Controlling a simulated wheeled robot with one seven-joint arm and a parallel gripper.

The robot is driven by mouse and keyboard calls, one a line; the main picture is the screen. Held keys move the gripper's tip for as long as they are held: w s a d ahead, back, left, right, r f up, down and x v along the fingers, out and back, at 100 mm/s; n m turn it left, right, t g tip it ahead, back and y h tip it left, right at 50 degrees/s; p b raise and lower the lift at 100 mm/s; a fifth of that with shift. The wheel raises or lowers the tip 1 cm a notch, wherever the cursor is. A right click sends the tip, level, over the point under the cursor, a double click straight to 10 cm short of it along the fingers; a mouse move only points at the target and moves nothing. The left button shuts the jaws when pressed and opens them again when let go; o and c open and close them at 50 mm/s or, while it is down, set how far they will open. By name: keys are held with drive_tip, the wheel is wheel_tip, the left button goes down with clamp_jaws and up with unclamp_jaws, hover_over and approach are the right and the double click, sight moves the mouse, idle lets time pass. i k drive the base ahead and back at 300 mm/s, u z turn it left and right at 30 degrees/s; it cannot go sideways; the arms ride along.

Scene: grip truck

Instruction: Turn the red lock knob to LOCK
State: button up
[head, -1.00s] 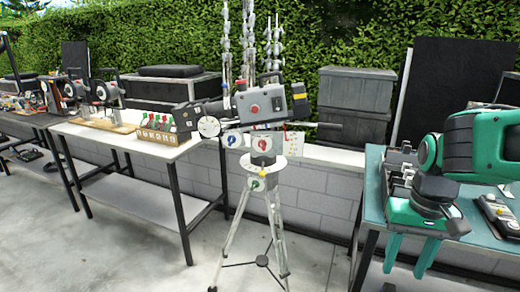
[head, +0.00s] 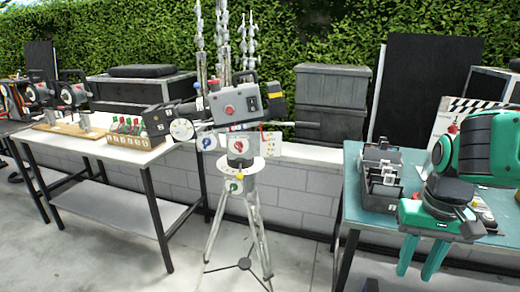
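A grey camera (head: 237,104) sits on a white tripod (head: 247,205) in the middle of the head view. The tripod head carries round knobs on small white plates: a red knob (head: 239,145), a blue knob (head: 206,143) and a green knob (head: 233,187). The labels around the red knob are too small to read, so I cannot tell its setting. My gripper (head: 422,262) is at the lower right, well apart from the tripod. Its two green fingers point down with a gap between them, and nothing shows between them.
A teal table (head: 352,215) stands at the right with a dark rack (head: 380,180) on it, close behind my gripper. A white-topped table (head: 110,140) stands left of the tripod. A low block wall and hedge run behind. Concrete floor between tripod and teal table is clear.

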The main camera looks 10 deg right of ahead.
sight(238, 145)
drive_tip(key=z, duration=1.6)
drive_tip(key=k, duration=1.45)
drive_tip(key=u, duration=1.7)
drive_tip(key=i, duration=1)
